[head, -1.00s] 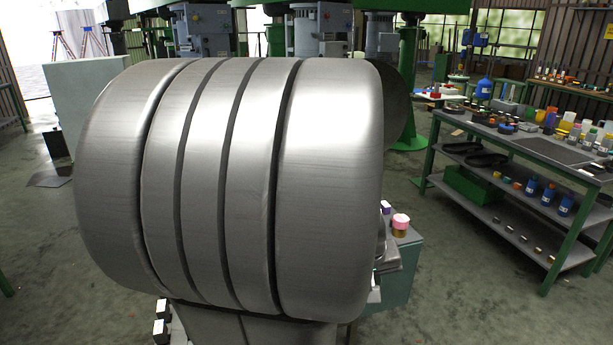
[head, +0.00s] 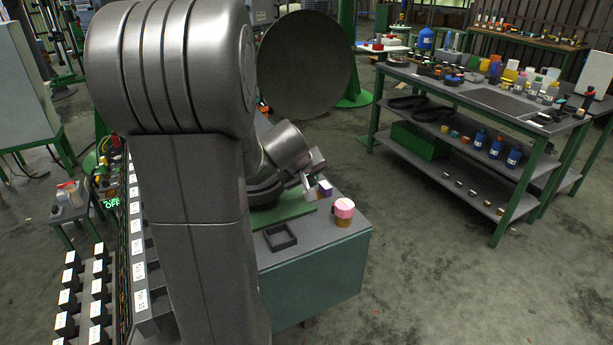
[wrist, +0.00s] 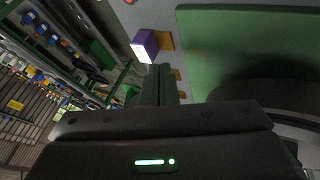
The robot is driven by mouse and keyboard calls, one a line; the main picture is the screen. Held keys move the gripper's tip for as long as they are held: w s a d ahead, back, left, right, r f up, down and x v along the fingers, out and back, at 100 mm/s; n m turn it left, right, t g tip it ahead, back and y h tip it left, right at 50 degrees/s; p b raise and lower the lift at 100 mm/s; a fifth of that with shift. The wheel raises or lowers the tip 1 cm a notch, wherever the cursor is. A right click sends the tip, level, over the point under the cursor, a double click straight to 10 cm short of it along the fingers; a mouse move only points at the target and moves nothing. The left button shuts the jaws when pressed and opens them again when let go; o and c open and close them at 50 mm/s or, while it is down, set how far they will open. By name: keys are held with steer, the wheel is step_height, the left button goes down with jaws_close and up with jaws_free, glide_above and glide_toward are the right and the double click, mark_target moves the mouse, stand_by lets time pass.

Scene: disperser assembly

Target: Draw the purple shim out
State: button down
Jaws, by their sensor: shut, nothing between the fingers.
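The purple shim (head: 325,190) shows in the head view as a small purple block with a pale face, on the bench near its back edge. It also shows in the wrist view (wrist: 147,41), just beyond my fingertips, with an orange-brown piece beside it. My gripper (head: 314,172) is close to the shim at the green plate's far end. In the wrist view my fingers (wrist: 161,72) are together with nothing held. I cannot tell whether the fingertips touch the shim. What lies under the shim is not clear.
The green plate (head: 292,219) lies on the grey bench (head: 325,252). A black square frame (head: 281,238) and a pink-topped brass piece (head: 344,211) are nearby. A rack of labelled black blocks (head: 98,288) stands left. Open floor separates the bench from a loaded shelf table (head: 470,100).

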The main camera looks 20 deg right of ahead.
mark_target(322, 185)
steer(key=x, duration=0.5)
steer(key=shift+b, duration=0.3)
steer(key=shift+d, duration=0.1)
steer(key=shift+d+r, duration=0.1)
steer(key=shift+d, duration=0.6)
steer(key=shift+w, duration=0.1)
steer(key=shift+r, duration=0.2)
